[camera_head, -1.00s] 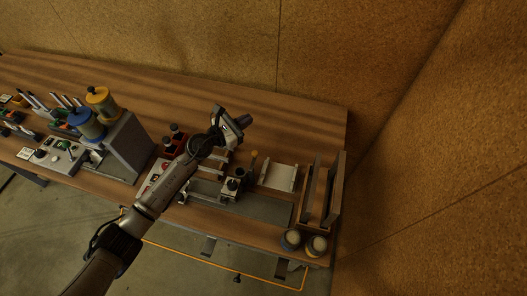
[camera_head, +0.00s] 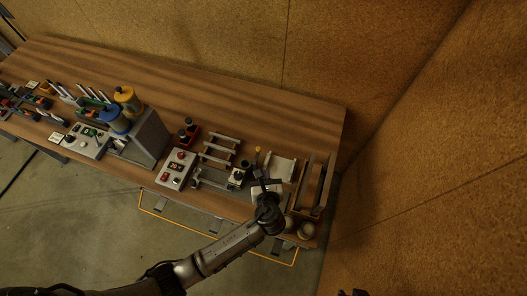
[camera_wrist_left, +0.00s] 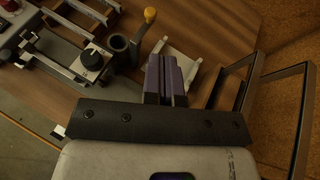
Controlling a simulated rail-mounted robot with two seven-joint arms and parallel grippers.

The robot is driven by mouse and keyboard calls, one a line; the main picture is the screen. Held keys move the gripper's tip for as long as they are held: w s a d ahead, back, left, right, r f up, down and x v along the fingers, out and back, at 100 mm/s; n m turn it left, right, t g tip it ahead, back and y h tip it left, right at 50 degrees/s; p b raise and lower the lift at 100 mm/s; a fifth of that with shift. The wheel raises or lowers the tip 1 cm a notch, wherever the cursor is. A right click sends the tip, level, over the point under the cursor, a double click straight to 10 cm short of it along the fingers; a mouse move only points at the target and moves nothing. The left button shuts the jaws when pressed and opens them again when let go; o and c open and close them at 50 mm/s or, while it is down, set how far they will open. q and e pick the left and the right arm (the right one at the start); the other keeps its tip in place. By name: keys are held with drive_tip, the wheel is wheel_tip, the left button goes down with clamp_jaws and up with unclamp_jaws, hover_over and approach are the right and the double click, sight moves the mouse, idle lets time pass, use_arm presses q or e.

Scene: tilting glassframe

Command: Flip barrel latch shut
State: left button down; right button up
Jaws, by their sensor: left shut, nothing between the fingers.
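A short dark cylinder (camera_wrist_left: 121,46) stands beside a lever with a yellow tip (camera_wrist_left: 149,16) in the left wrist view; this may be the barrel latch, but I cannot be sure. The yellow tip also shows upright in the head view (camera_head: 258,149). My left gripper (camera_head: 264,184) is over the bench's front right part, its fingers shut and empty. In the wrist view its purple fingers (camera_wrist_left: 166,78) point towards a pale bracket plate (camera_wrist_left: 178,64), right of the cylinder and apart from it. A dark shape at the head view's bottom edge may be my right gripper.
A black knob (camera_wrist_left: 92,61) on metal rails lies left of the cylinder. Upright frames (camera_head: 318,185) stand at the bench's right end, close to my left gripper. A red-button box (camera_head: 176,168) stands further left. The back of the wooden bench (camera_head: 215,95) is clear.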

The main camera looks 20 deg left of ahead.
use_arm(q)
drive_tip(key=shift+s+d+f+g, duration=0.15)
drive_tip(key=shift+s+g, duration=0.15)
drive_tip(key=shift+s, duration=0.25)
drive_tip(key=shift+s+d+f+g, duration=0.15)
drive_tip(key=shift+s+g, duration=0.15)
drive_tip(key=shift+s, duration=0.2)
drive_tip(key=shift+w, duration=0.1)
approach(258, 152)
drive_tip(key=x, duration=0.7)
drive_tip(key=shift+w+d+p, duration=0.15)
drive_tip(key=shift+p, duration=0.2)
drive_tip(key=shift+r, duration=0.1)
